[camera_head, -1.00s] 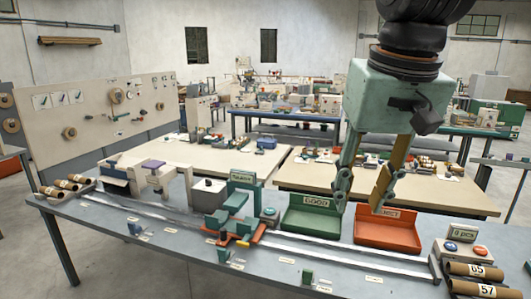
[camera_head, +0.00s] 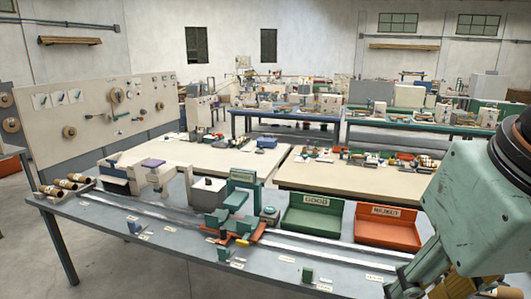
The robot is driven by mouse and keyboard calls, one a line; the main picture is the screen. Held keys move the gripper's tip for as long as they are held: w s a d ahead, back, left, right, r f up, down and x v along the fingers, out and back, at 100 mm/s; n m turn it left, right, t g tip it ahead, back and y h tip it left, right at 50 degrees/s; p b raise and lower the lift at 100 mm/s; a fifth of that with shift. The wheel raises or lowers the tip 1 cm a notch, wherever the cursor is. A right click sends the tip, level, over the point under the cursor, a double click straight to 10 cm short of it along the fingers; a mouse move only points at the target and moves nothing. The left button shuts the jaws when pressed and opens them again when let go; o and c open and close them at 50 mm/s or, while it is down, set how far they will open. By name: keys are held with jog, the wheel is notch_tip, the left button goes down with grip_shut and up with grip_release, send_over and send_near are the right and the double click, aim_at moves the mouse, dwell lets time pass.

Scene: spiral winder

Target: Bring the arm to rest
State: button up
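My gripper's green housing (camera_head: 475,225) fills the lower right corner of the head view. Its fingers point down and left and run partly out of the bottom edge, so I cannot tell whether they are open or shut. It hangs in front of the right end of the grey-blue workbench (camera_head: 170,237) and hides that end. The green GOOD tray (camera_head: 310,219) and the orange reject tray (camera_head: 387,229) stand on the bench to the left of my gripper. Both look empty.
A winding station with a green upright (camera_head: 243,180) stands mid-bench, with a white rail running along the bench. Brown tubes (camera_head: 70,181) lie at the far left end. Cream tables (camera_head: 340,174) stand behind. The air above the bench's left and middle is clear.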

jog(key=shift+s+d+f, duration=0.1)
jog(key=shift+s+f, duration=0.25)
jog(key=shift+s, duration=0.2)
jog(key=shift+s+d+f, duration=0.1)
jog(key=shift+s+f, duration=0.25)
jog(key=shift+s, duration=0.2)
dwell(0.6)
